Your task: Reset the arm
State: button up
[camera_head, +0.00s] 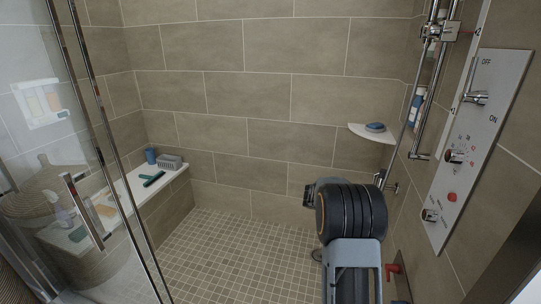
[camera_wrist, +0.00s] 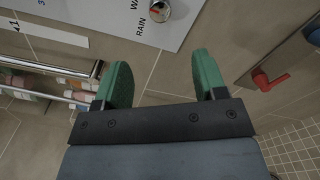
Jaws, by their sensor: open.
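My gripper (camera_wrist: 158,84) shows in the wrist view with its two green fingers spread wide apart and nothing between them. A tiled wall lies beyond the fingers, with the lower end of the white shower control panel (camera_wrist: 105,15) above them. In the head view my arm rises at the lower right, in front of the tiled wall, and the gripper's fingers are hidden there.
The control panel (camera_head: 480,145) and chrome shower rails (camera_head: 428,75) are on the right wall. A white ledge (camera_head: 133,200) at left holds several items, behind a glass door. The tiled floor (camera_head: 225,255) is clear.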

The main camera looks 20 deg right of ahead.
jog(key=s+a+f+n+t+y+p, duration=0.15)
jog(key=s+a+f+t+y, duration=0.25)
jog(key=a+f+y, duration=0.4)
jog(key=s+a+r+t+y+p, duration=0.2)
jog(key=a+r+t+p, duration=0.3)
jog(key=a+r, duration=0.3)
jog(key=s+a+r+t+y+p, duration=0.2)
jog(key=a+r+t+y+p, duration=0.2)
jog(key=a+r, duration=0.5)
jog(key=a+t+p, duration=0.1)
jog(key=a+p, duration=0.1)
jog(key=a, duration=0.6)
jog(key=shift+s+y, duration=0.3)
jog(key=shift+s, duration=0.1)
jog(key=shift+a, duration=0.1)
jog(key=shift+c, duration=0.4)
